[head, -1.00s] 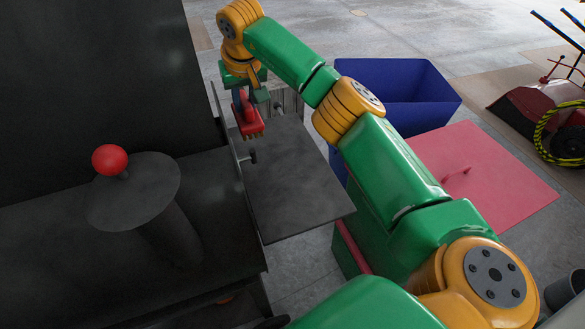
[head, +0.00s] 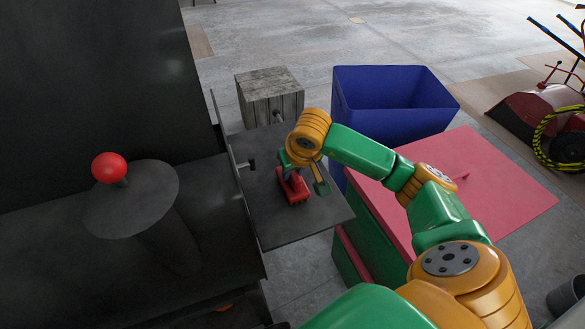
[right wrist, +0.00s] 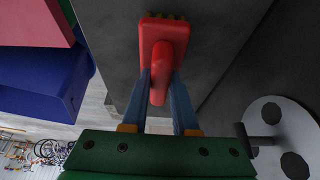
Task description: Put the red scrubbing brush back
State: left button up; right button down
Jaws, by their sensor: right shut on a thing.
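The red scrubbing brush (head: 294,191) is over the black side shelf (head: 275,223) of the dark grill-like body. I cannot tell whether it touches the shelf. My right gripper (head: 291,172) is shut on the brush. In the right wrist view the two blue fingers (right wrist: 160,88) are on either side of the brush's red handle (right wrist: 163,62), and its bristle end points away from the palm. My left gripper is not in view.
The big black body (head: 90,70) with a red knob (head: 109,167) stands at the left. A wooden post (head: 272,98) is behind the shelf. A blue bin (head: 400,118) and a pink lid (head: 500,185) on a green box are to the right. The shelf's front part is bare.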

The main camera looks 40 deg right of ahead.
jog(key=shift+f, duration=0.15)
jog(key=c, duration=0.7)
grip_release()
jog(key=shift+r, duration=0.35)
jog(key=v, duration=1.1)
jog(key=shift+s+r, duration=0.2)
jog(key=shift+r, duration=0.15)
